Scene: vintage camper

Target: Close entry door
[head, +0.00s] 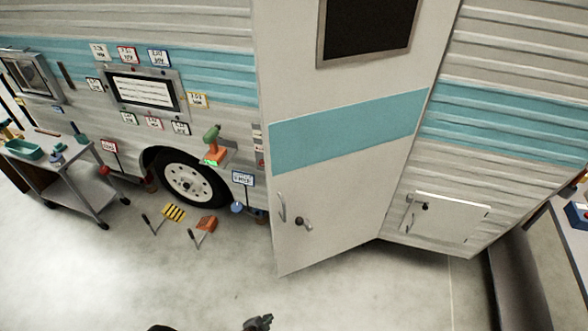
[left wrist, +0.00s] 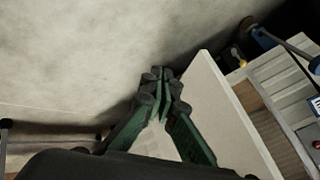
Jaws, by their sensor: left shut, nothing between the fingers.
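The camper's entry door (head: 340,190), white with a teal stripe and a dark window, stands ajar in the head view. Its free lower left corner swings out over the floor, and its right side meets the camper wall. A handle (head: 282,207) and a dark knob (head: 302,222) sit near its left edge. My left gripper (head: 258,323) shows only in part at the bottom edge, in front of and below the door. In the left wrist view its green fingers (left wrist: 163,75) are shut and empty, beside a pale panel (left wrist: 222,115) that looks like the door. I cannot tell whether they touch. My right gripper is out of view.
A tool cart (head: 65,165) stands at the left. A wheel (head: 188,183), a drill on a stand (head: 213,145), and yellow (head: 174,212) and orange (head: 207,223) chocks are left of the door. A small hatch (head: 445,217) is at its right. The floor in front is clear.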

